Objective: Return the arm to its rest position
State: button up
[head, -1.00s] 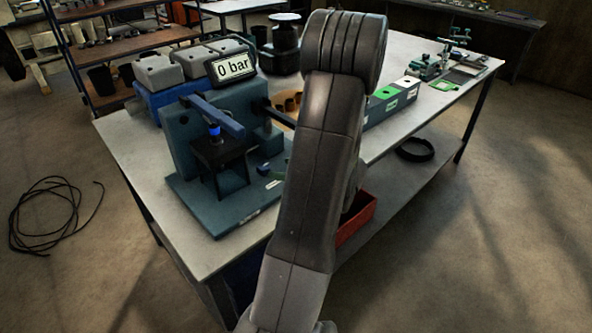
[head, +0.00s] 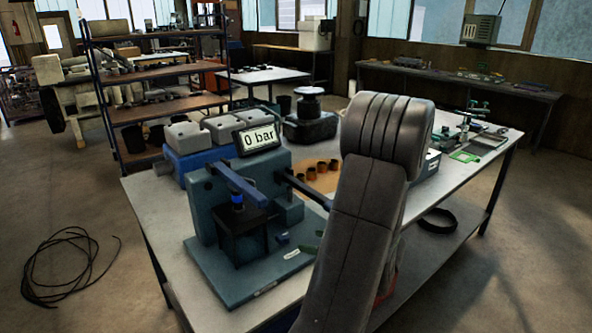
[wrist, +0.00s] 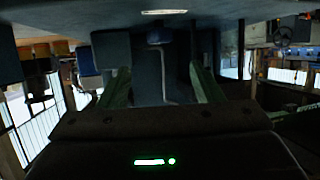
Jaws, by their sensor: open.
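My arm rises in the front of the head view and hides most of my gripper. In the wrist view my gripper (wrist: 160,88) shows its two green fingers spread apart with nothing held between them. That view looks upside down. The blue-green test stand (head: 255,235), with a display reading "0 bar" (head: 258,139), stands on the table left of my arm. In the wrist view, dark parts of the stand show beyond the fingers. Whether the fingers touch anything cannot be told.
The grey table (head: 150,205) carries a blue crate (head: 195,163) of grey containers, several brown cylinders (head: 322,168) and a green-marked tray (head: 465,156). Shelving (head: 165,104) stands behind. A black cable coil (head: 68,268) lies on the floor at left. A black ring (head: 438,221) lies on the lower shelf.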

aim_at(285, 236)
jog(key=p+x, duration=0.1)
jog(key=x, duration=1.2)
jog(key=shift+a+f, duration=0.1)
jog(key=shift+f, duration=0.05)
jog(key=shift+w+a, duration=0.1)
jog(key=shift+w, duration=0.05)
